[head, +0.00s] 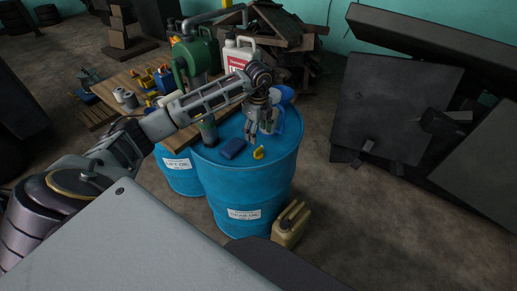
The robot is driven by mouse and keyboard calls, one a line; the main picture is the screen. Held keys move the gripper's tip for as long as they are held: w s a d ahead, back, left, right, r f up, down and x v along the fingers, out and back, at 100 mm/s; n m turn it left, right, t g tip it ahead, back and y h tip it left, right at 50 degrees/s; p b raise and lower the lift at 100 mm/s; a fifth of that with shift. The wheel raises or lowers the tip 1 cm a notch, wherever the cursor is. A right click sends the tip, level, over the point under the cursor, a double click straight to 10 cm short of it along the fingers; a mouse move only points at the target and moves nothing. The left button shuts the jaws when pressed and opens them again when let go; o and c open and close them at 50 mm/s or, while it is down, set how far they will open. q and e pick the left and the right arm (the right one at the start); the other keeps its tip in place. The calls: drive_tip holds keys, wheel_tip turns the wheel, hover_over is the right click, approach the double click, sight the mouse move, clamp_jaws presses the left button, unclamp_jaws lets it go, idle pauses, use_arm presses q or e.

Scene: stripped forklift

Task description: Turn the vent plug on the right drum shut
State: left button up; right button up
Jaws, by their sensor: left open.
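The right drum (250,188) is blue with a label that seems to read GEAR OIL. A small yellow plug (258,153), which looks like the vent plug, stands on its top near the front edge. My left gripper (259,137) is open above the drum top, fingers pointing down, just behind the yellow plug and apart from it in the picture. Whether the plug is turned open or shut is too small to tell. My right gripper is not in view.
A blue jug (279,121) stands behind my gripper. A dark blue object (232,149) and a dark cylinder (209,132) are on the drum top. The left drum (180,180) adjoins it. A tan canister (290,226) stands on the floor. Dark panels (395,110) lean at right.

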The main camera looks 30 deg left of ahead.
sight(258, 149)
use_arm(q)
wheel_tip(258, 149, down, 10)
drive_tip(key=shift+r+p, duration=0.1)
drive_tip(key=shift+p, duration=0.45)
drive_tip(key=c, duration=1)
